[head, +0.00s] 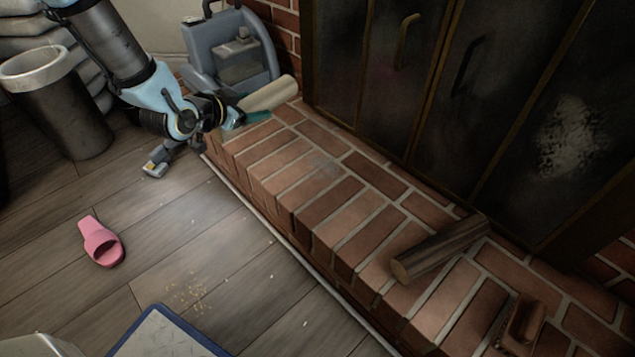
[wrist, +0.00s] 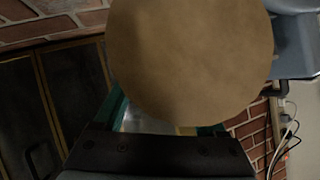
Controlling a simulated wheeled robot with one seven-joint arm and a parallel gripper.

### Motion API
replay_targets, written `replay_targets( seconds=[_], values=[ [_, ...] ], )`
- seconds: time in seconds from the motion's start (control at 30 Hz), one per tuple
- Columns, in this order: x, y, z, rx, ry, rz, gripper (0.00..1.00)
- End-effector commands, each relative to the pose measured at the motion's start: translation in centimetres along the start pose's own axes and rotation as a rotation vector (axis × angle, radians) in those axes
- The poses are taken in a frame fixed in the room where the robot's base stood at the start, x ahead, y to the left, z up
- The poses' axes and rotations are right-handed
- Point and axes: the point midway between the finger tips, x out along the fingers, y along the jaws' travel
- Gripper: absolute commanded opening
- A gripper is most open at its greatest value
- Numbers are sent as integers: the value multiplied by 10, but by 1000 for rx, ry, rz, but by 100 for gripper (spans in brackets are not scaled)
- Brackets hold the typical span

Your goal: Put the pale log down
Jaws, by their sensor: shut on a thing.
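The pale log (head: 268,94) is a light cylinder at the far end of the brick hearth (head: 312,185), in front of the grey-blue machine. My gripper (head: 245,117) is shut on it, with a teal finger showing at its near side. In the wrist view the log's round tan end (wrist: 190,60) fills the upper middle, between the teal fingers of my gripper (wrist: 160,125), which it mostly hides. I cannot tell whether the log touches the bricks.
A dark-barked log (head: 440,250) and a brown brush (head: 522,325) lie on the near hearth. Dark fireplace doors (head: 400,70) stand behind. A grey-blue machine (head: 235,55) is beyond my gripper. A bin (head: 55,105) and pink slipper (head: 102,242) are on the floor. The middle hearth is clear.

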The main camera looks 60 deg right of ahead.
Motion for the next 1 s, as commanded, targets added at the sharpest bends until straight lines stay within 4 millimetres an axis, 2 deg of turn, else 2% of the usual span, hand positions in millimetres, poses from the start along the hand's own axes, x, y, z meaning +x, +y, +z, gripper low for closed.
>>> replay_targets(
  seconds=[0.03, 0.2, 0.4, 0.57, 0.87, 1.0],
  values=[
    [19, 24, 4, 24, 20, 37, 0],
    [50, 79, -8, 85, 61, 144, 0],
    [68, 121, -19, 129, 92, 222, 0],
    [71, 134, -24, 142, 99, 246, 0],
    [71, 134, -25, 143, 100, 248, 0],
    [75, 138, -16, 142, 99, 249, 0]
  ],
)
